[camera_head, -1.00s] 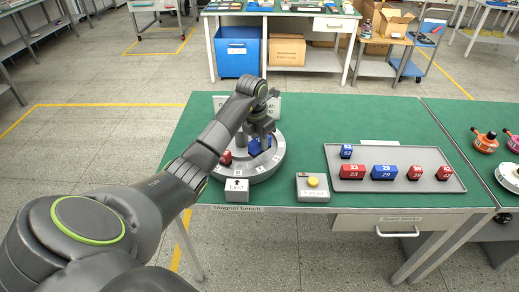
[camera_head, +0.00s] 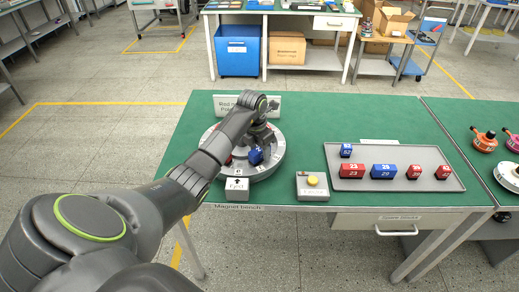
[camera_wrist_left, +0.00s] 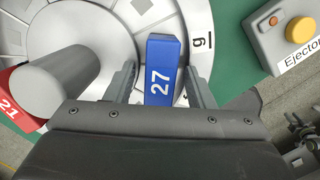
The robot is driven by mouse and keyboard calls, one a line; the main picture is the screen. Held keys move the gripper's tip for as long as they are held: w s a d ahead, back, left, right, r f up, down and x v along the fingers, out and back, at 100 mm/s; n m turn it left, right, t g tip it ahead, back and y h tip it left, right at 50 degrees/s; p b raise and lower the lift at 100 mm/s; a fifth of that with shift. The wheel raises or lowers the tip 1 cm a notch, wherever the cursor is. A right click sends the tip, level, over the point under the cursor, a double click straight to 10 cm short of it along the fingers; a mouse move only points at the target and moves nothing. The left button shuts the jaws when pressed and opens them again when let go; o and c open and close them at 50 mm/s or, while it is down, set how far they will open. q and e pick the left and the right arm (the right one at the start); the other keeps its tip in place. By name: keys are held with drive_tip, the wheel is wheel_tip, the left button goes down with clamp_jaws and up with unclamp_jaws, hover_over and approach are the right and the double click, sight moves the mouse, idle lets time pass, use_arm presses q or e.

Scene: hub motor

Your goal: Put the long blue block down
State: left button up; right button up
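A long blue block marked 27 (camera_wrist_left: 162,75) is between the fingers of my left gripper (camera_wrist_left: 160,68), with a narrow gap on each side in the wrist view. The fingers are open around it. The block is over the outer part of the round grey fixture (camera_head: 267,172), beside a 9 on its rim. In the head view the blue block (camera_head: 256,156) looks tilted below my left gripper (camera_head: 264,142); whether it rests on the fixture is unclear. A red block marked 21 (camera_wrist_left: 18,105) and a grey cylinder (camera_wrist_left: 58,80) are at left in the wrist view.
A yellow ejector button box (camera_head: 312,187) stands right of the fixture. A grey tray (camera_head: 400,157) holds several red and blue blocks.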

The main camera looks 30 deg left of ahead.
sight(257, 150)
use_arm(q)
drive_tip(key=shift+r, duration=0.15)
drive_tip(key=r, duration=0.3)
drive_tip(key=r+b, duration=0.1)
drive_tip(key=r, duration=0.2)
drive_tip(key=s+r+b, duration=0.1)
drive_tip(key=r, duration=0.2)
drive_tip(key=shift+a+r, duration=0.15)
drive_tip(key=shift+s+r+p, duration=0.2)
drive_tip(key=shift+r+p, duration=0.3)
drive_tip(key=shift+r, duration=0.2)
drive_tip(key=shift+s+r+p, duration=0.15)
drive_tip(key=shift+r+p, duration=0.35)
drive_tip(key=shift+r, duration=0.15)
drive_tip(key=shift+f, duration=0.1)
